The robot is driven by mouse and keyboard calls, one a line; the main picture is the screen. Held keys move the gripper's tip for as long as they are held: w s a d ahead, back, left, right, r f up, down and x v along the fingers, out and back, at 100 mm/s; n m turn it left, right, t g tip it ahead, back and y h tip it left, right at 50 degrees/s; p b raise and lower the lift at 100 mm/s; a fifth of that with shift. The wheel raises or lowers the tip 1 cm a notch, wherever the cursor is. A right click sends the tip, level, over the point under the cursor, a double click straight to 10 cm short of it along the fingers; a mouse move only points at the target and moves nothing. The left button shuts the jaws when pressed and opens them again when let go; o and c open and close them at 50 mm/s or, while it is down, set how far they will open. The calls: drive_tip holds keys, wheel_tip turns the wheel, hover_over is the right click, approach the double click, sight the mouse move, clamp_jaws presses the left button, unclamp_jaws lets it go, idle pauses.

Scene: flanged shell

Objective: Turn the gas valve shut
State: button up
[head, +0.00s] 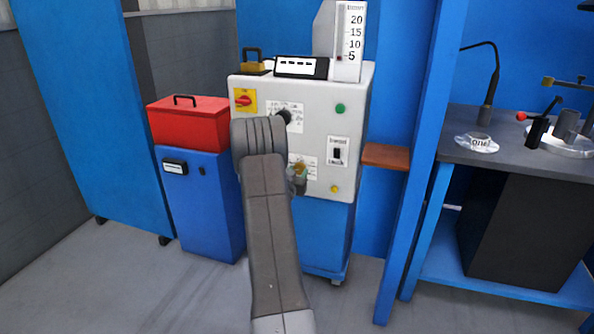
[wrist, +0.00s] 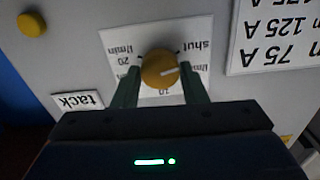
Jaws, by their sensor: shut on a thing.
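The gas valve is a round ochre knob (wrist: 160,69) on a white label plate (wrist: 118,38) on the machine's front. In the wrist view the print is upside down, with "shut" at upper right, "20" at left and "10" below the knob. My gripper (wrist: 159,88) is shut on the knob, one green finger on each side. In the head view my gripper (head: 298,182) is at the machine's front, partly hidden by my arm.
The grey machine (head: 318,115) has a red-and-yellow switch (head: 243,100), a green button (head: 340,108) and a yellow button (head: 334,189). A red toolbox (head: 190,125) on a blue cabinet stands left. A brown shelf (head: 385,156) and blue post are close on the right.

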drive_tip(key=shift+n+p, duration=0.65)
drive_tip(key=shift+n, duration=0.95)
drive_tip(key=o, duration=1)
drive_tip(key=shift+f, duration=0.1)
drive_tip(key=shift+c, duration=0.2)
drive_tip(key=p+v, duration=0.1)
drive_tip(key=v, duration=1.3)
drive_tip(key=shift+w, duration=0.1)
